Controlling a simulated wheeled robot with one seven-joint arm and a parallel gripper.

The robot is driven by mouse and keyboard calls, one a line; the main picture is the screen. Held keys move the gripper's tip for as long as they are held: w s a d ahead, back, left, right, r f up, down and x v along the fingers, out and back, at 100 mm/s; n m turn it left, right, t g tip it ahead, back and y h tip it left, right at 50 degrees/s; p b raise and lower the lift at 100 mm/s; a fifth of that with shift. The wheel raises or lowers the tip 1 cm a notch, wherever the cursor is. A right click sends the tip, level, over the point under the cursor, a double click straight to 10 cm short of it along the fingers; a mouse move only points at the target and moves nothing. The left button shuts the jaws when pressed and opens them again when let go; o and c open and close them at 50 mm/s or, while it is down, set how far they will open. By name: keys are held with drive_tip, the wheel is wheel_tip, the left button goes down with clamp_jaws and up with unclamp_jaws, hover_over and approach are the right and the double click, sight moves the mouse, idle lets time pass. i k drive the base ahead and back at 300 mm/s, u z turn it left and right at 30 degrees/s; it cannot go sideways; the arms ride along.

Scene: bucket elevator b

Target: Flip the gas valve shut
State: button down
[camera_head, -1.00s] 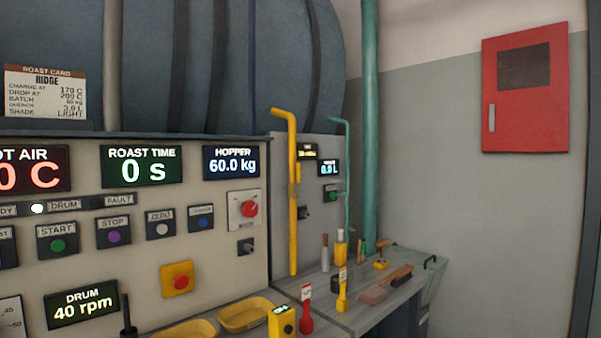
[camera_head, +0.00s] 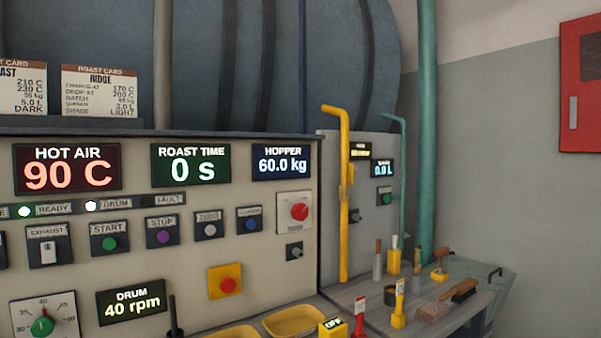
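A yellow pipe (camera_head: 344,225) runs vertically at the right end of the control panel, with its bent top pointing left. A small yellow fitting, which looks like the valve lever (camera_head: 350,184), sits midway up the pipe and appears to lie along it. It is too small to read its exact position, and no label names it as the gas valve. My gripper is not in view.
The control panel (camera_head: 130,240) shows hot air 90 C, drum 40 rpm and hopper 60.0 kg. A red cabinet (camera_head: 582,90) hangs at right.

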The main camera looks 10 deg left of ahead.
sight(351, 174)
drive_tip(key=u, duration=0.65)
drive_tip(key=i, duration=1.25)
drive_tip(key=u, duration=0.15)
